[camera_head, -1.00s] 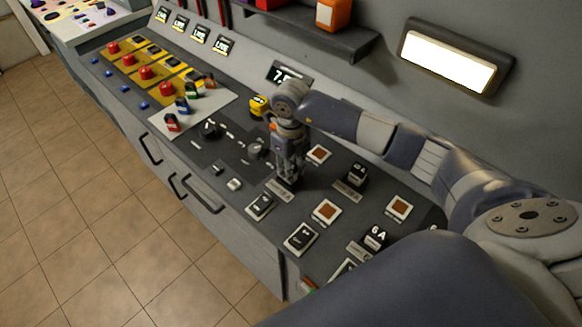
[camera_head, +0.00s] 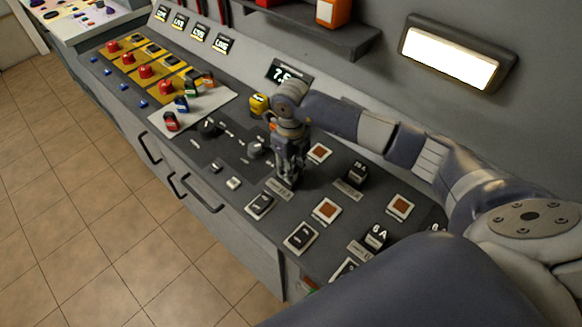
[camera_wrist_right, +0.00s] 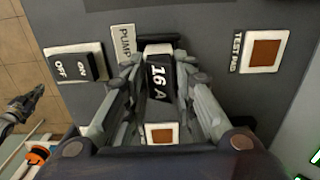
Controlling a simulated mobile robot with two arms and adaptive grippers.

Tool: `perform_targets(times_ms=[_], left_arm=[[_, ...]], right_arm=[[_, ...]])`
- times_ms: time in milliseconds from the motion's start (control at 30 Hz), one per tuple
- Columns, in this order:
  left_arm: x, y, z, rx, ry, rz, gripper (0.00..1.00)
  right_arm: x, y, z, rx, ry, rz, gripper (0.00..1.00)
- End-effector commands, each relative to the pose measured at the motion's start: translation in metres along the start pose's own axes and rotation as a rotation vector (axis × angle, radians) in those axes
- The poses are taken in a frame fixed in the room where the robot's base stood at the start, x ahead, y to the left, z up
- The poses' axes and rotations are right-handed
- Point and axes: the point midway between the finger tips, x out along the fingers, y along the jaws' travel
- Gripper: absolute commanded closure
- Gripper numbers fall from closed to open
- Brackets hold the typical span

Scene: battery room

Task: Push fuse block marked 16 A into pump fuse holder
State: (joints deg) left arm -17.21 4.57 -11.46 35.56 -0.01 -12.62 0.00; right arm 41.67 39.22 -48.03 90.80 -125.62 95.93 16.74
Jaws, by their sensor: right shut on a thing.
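My right gripper (camera_head: 287,180) stands over the console, pointing down. In the right wrist view its fingers (camera_wrist_right: 159,62) are shut on the sides of a black fuse block marked 16 A (camera_wrist_right: 159,82). The block is over the pump fuse holder (camera_wrist_right: 158,43), beside the PUMP label (camera_wrist_right: 125,42). The holder is mostly hidden by block and fingers, so I cannot tell how deep the block sits. What looks like my left gripper (camera_wrist_right: 22,106) shows at the left edge of the wrist view, away from the block; its jaw opening is unclear.
A pale tray (camera_head: 220,101) holds several coloured blocks.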

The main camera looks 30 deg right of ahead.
Motion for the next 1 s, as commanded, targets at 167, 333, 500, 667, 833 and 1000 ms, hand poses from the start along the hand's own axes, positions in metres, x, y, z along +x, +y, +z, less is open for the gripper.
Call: perform_targets(times_ms=[167,333,500,667,833,1000], left_arm=[[0.004,0.000,0.000,0.000,0.000,0.000,1.00],[0.003,0.000,0.000,0.000,0.000,0.000,1.00],[0.003,0.000,0.000,0.000,0.000,0.000,1.00],[0.000,0.000,0.000,0.000,0.000,0.000,1.00],[-0.009,-0.001,-0.001,0.000,0.000,-0.001,1.00],[-0.018,-0.001,-0.002,0.000,0.000,-0.001,1.00]], right_arm=[[0.004,0.000,0.000,0.001,-0.001,0.000,1.00],[0.004,0.000,0.000,0.001,-0.001,0.000,0.67],[0.004,0.000,0.000,0.000,0.000,0.000,0.67],[0.000,0.000,0.000,0.000,0.000,0.000,0.67],[-0.014,0.000,0.000,0.000,-0.001,0.000,0.67],[-0.027,0.000,0.000,0.000,-0.001,-0.001,0.67]])
